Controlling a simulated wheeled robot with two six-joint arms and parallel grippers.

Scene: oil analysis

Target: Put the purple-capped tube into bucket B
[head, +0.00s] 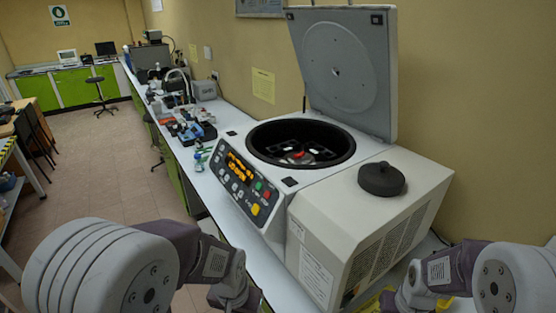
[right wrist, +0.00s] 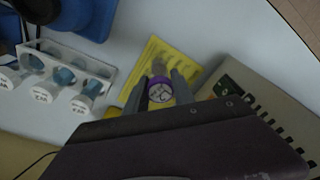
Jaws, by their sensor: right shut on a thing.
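In the right wrist view, my right gripper (right wrist: 157,90) is shut on the purple-capped tube (right wrist: 159,93). The cap faces the camera and the tube's body is mostly hidden below it. The tube is over or near a yellow sheet, and I cannot tell whether it is clear of the surface. In the head view, the centrifuge (head: 330,185) has its lid (head: 345,65) raised. A rotor with dark buckets and a red centre (head: 298,155) shows inside its bowl. The bucket letters are too small to read, so I cannot tell which is bucket B. My left gripper's fingers are out of frame.
A white rack (right wrist: 92,62) with several white-capped tubes is left of my right gripper. The slotted casing (right wrist: 255,110) is close on its right. A black round knob-like lid (head: 382,179) sits on the centrifuge's top. Bottles and instruments line the bench behind.

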